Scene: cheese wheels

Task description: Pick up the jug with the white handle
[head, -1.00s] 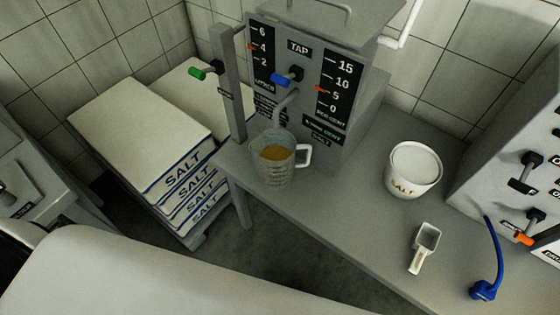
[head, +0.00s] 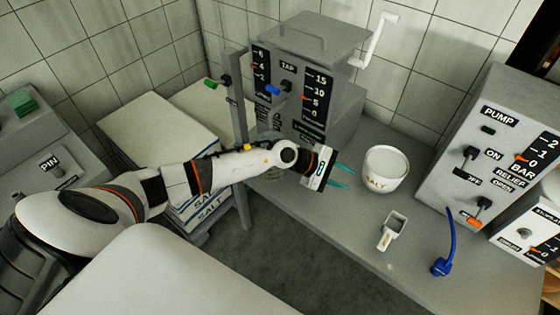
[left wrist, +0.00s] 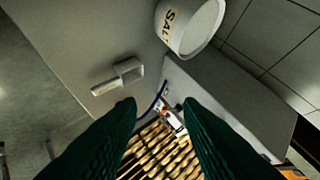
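The clear jug (head: 274,174) stands on the grey bench in front of the tap machine. My left forearm now covers most of it in the head view, and its white handle is hidden. My left gripper (head: 345,177) is to the right of the jug, with its teal fingers apart and empty, pointing right toward the salt tub. In the left wrist view the two green fingers (left wrist: 158,112) are spread with nothing between them, and the jug is not seen there. My right gripper is in neither view.
A white salt tub (head: 386,170) stands just beyond my left fingertips. The tap machine (head: 318,75) stands behind, the pump box (head: 495,140) at right, stacked salt sacks (head: 150,125) at left.

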